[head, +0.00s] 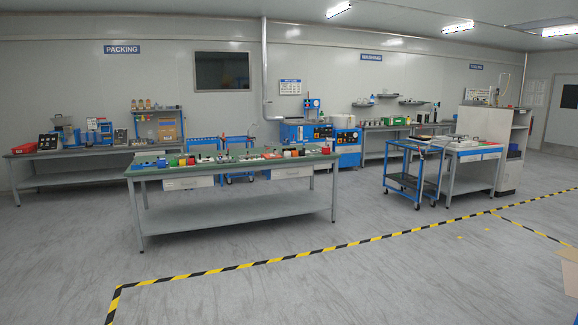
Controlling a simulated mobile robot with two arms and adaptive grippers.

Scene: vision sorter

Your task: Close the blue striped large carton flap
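Neither of my grippers is in the head view. Part of a brown cardboard carton (569,271) shows at the lower right edge of the picture, cut off by the frame. I cannot tell whether it has blue stripes or how its flaps stand. A small bit of blue shows below it in the bottom right corner, too little to identify.
A long workbench (238,204) with several small parts on top stands mid-room. A blue cart (411,182) and a side table (470,184) stand at right. Benches line the back wall. Yellow-black floor tape (330,248) crosses open grey floor in front.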

